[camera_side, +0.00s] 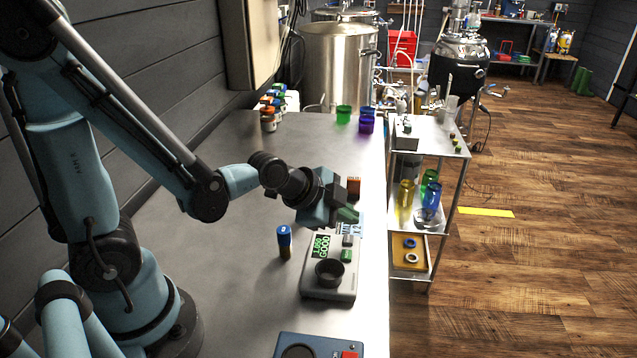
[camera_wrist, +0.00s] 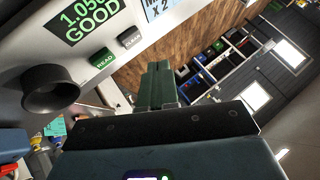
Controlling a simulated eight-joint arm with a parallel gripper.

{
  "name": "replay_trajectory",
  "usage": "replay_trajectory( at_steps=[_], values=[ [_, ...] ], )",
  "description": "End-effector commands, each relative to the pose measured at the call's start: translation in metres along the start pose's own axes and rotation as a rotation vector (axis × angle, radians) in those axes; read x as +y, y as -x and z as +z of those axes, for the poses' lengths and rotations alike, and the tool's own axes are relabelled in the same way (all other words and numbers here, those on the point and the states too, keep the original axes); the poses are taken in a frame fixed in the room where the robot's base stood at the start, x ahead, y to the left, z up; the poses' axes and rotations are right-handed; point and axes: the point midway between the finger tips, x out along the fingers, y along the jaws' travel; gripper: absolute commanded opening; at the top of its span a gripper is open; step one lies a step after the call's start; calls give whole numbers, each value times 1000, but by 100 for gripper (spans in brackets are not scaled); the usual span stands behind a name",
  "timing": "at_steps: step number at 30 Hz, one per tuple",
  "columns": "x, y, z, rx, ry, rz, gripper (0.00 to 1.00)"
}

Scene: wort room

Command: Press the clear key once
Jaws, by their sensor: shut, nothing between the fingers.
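A grey meter (camera_side: 318,293) stands on the bench, with a dark round cup on it and a lit green display (camera_side: 321,246) that reads GOOD under a number. In the wrist view the grey clear key (camera_wrist: 131,37) sits beside the green READ key (camera_wrist: 102,60). The clear key also shows in the side view (camera_side: 348,240), above the green key. The exact height gap is unclear.
A blue-capped bottle (camera_side: 284,243) stands left of the meter, and a blue box (camera_side: 292,346) with a red part lies in front. A steel shelf cart (camera_side: 455,150) is right of the bench edge.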

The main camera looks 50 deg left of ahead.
Motion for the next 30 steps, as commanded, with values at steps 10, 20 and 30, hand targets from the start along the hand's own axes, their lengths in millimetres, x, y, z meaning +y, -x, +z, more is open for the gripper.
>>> replay_trajectory(
  at_steps=[10, 20, 30],
  values=[
    [-13, 19, -13, 0, 0, 0, 0],
    [-14, 20, -14, 0, 0, 0, 0],
    [-14, 20, -14, -1, 6, 0, 0]
  ],
)
